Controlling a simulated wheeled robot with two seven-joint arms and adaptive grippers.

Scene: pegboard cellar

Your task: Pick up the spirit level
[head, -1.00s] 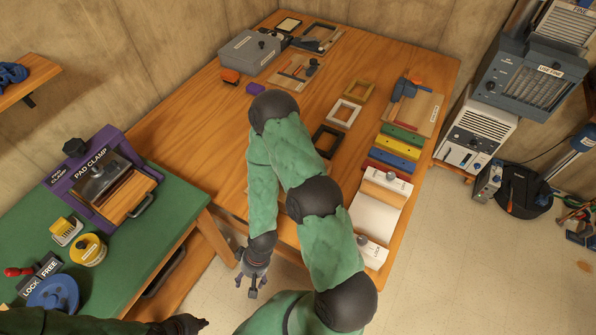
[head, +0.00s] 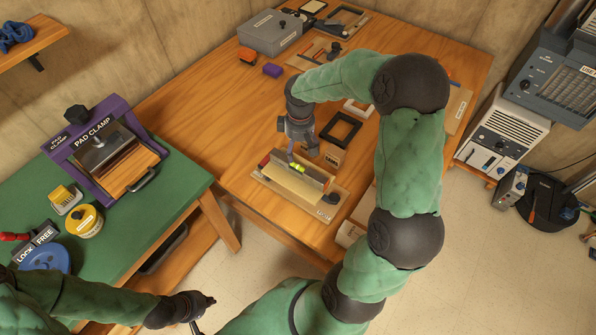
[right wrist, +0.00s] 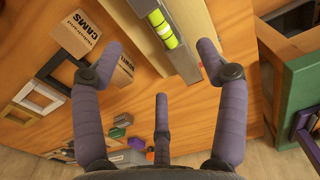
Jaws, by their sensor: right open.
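The spirit level, a thin bar with a yellow-green vial (head: 297,168), lies on a pale wooden stand (head: 290,186) near the front edge of the wooden table. In the right wrist view its vial (right wrist: 163,29) is at the top, with the bar running down to the right. My right gripper (head: 297,155) is open just above the level, near the vial. Its purple fingers (right wrist: 162,85) spread apart in the wrist view, with nothing held between them. Part of the level is hidden by the gripper in the head view. My left gripper (head: 197,306) hangs low at the bottom, its jaws unclear.
A small cardboard box marked CAMS (right wrist: 80,30) stands close beside the stand, with a second small box (right wrist: 122,72). A black frame (head: 340,131) lies behind. The green bench with the pad clamp (head: 100,150) is at left. Clear table top lies left of the stand.

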